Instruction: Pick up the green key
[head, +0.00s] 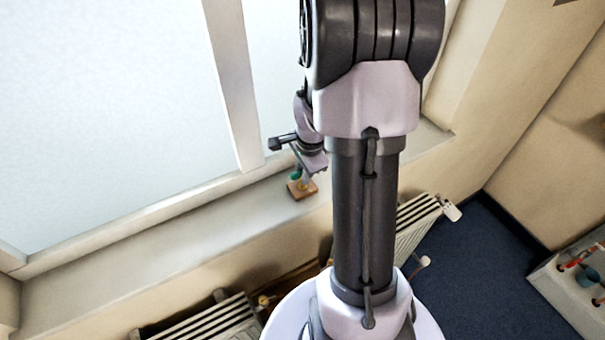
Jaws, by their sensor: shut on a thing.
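The green key (296,176) is a small green shape just above a small brown block (302,193) on the windowsill. My gripper (300,172) reaches down over the sill from behind my arm and is shut on the green key. A small yellow part shows on the block, right beside the key. The key is small and partly hidden by the gripper, so I cannot tell whether it still touches the yellow part or the block.
The pale windowsill (140,244) runs below a frosted window (110,90) with a white upright bar (233,85). Radiators (412,225) stand below the sill. A grey unit (565,287) with coloured parts is at the right. The sill left of the block is clear.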

